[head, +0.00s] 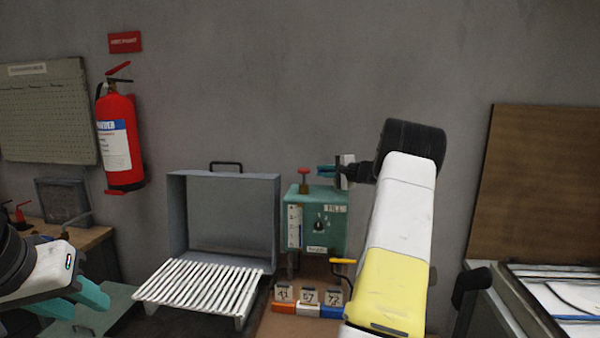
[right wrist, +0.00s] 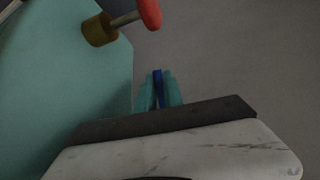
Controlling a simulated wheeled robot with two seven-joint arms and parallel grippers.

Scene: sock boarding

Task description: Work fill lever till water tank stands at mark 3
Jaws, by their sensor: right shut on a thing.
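The teal water tank unit (head: 326,243) stands at the middle against the wall, with a FILL label on its front. A pale gauge strip (head: 294,227) with marks runs down its left side; the water level is too small to read. My right gripper (head: 322,171) is above the tank's top right, its teal fingers shut on a narrow blue piece (right wrist: 158,88), apparently the fill lever's handle. The rest of the lever is hidden behind the gripper and arm. My left gripper (head: 86,301) is low at the left, its teal fingers apart and empty.
A red knob on a brass base (head: 304,180) stands on the tank top beside my right gripper. A grey open-lidded press (head: 222,177) with a white slatted rack (head: 200,286) is left of it.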

